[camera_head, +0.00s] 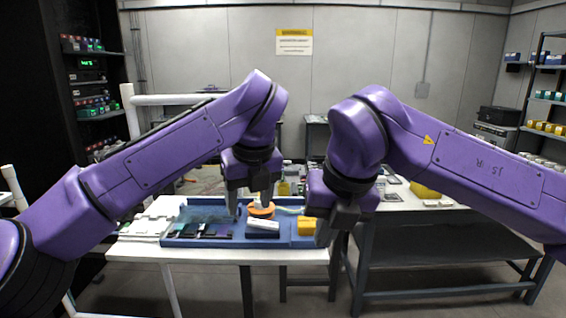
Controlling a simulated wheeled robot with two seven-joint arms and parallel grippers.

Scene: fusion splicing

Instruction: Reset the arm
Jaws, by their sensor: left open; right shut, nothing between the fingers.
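My two purple arms reach in from the left and right sides. My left gripper (248,208) points down above the blue tray, its two dark fingers apart and empty. My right gripper (322,240) hangs at the right end of the tray, its fingers together with nothing visible between them. The blue tray (172,238) lies on a white table (140,252). In it are several dark flat pieces (215,231), an orange round item (261,210), a white block (262,226) and a yellow block (306,227). My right gripper partly hides the tray's right end.
A second table with a dark lower shelf (440,252) stands to the right, with small items and a yellow object on top. A black rack (85,75) stands at the left, and shelves with bins (548,95) at the right. A yellow warning sign (294,42) hangs on the back wall.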

